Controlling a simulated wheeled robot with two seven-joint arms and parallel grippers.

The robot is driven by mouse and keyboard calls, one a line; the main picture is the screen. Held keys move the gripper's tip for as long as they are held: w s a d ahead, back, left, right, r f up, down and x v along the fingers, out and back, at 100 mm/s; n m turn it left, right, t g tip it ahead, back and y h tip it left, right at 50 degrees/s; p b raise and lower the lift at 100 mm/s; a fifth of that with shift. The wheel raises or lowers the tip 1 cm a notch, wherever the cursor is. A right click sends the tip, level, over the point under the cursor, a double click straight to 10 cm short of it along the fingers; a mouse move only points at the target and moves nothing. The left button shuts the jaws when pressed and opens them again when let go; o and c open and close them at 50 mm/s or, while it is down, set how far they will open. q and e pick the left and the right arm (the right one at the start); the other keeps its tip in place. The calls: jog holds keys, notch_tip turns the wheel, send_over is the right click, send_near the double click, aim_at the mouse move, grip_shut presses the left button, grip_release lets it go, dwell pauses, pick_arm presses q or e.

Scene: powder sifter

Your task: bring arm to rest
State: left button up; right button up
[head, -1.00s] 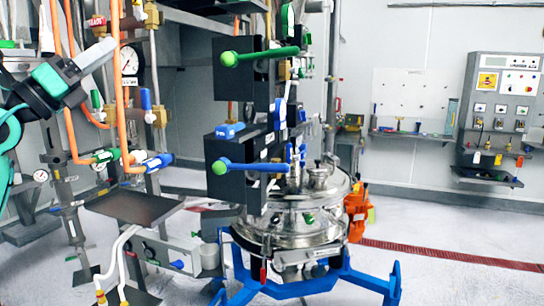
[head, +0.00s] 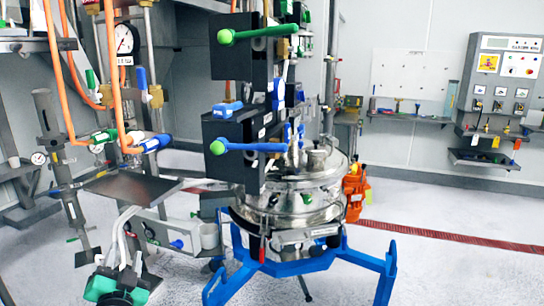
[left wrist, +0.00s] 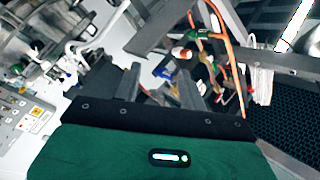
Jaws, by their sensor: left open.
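Any contact with these pipes cannot be told. My right gripper is not in view.
The steel sifter vessel (head: 300,205) stands on a blue frame (head: 322,262) right of the gripper. Orange pipes (head: 111,75) run at left.

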pick_arm(q)
jog(key=s+d+f+n+g+h, duration=0.15)
jog(key=s+f+g, duration=0.25)
jog(key=s+f, duration=0.45)
jog(key=s+d+f+n+g+h, duration=0.15)
jog(key=s+f+g, duration=0.35)
jog(key=f, duration=0.7)
jog(key=s+d+f+g+h, duration=0.1)
jog(key=s+d+f+g, duration=0.3)
jog(key=s, duration=0.5)
jog(key=s+d+f+g+h, duration=0.25)
jog(key=s+f, duration=0.25)
jog(key=s, duration=0.4)
notch_tip(320, 180, down, 28)
jog(key=w+f+g+y, duration=0.1)
jog(key=g, duration=0.1)
jog(key=s+a+f, duration=0.2)
jog(key=s+f, duration=0.8)
jog(key=s+a+f, duration=0.1)
jog(key=s+f, duration=0.8)
jog(key=f, duration=0.1)
jog(key=shift+s+a+f+g+p, duration=0.35)
jog(key=shift+s+f+g+p, duration=0.05)
jog(key=shift+g+p, duration=0.05)
